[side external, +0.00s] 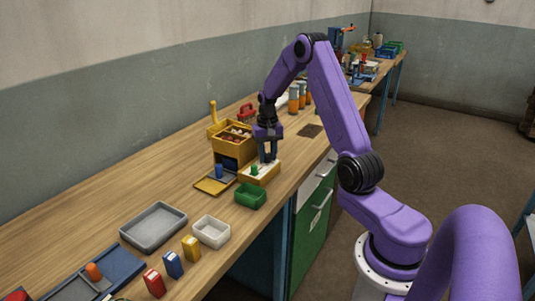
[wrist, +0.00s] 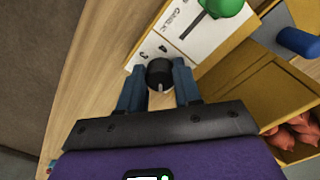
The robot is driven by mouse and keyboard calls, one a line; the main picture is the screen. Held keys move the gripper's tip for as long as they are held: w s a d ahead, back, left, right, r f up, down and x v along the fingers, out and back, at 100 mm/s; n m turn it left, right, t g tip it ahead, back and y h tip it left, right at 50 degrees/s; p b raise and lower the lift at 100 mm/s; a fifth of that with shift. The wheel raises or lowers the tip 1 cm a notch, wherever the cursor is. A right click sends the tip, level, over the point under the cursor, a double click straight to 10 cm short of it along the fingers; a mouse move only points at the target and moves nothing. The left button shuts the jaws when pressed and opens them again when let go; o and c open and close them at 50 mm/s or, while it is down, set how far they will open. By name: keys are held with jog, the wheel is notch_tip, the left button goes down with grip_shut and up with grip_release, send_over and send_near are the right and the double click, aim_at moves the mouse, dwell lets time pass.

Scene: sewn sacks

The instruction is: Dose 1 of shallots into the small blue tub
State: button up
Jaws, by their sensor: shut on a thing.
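My gripper (side external: 267,157) reaches down to the white-topped yellow panel (side external: 262,173) in front of the yellow dispenser box (side external: 233,140). In the wrist view its two fingers are shut on a black round dial (wrist: 160,74), beside printed numerals. A green knob (wrist: 222,7) stands on the same panel; it also shows in the side view (side external: 254,170). Reddish bulbs, perhaps the shallots (wrist: 290,135), lie in a compartment of the box. A blue cylinder (side external: 219,171) stands at the yellow-edged grey plate (side external: 206,189). I cannot make out a small blue tub for certain.
A green tub (side external: 250,195), a white tub (side external: 211,231) and a grey tray (side external: 153,227) stand on the bench. Red, blue and yellow packs (side external: 173,264) line its front edge. A blue tray (side external: 122,264) lies at the lower left.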

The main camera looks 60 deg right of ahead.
aim_at(267, 154)
jog(key=o, duration=1)
jog(key=shift+o, duration=0.2)
notch_tip(267, 154, up, 18)
jog(key=shift+f, duration=0.2)
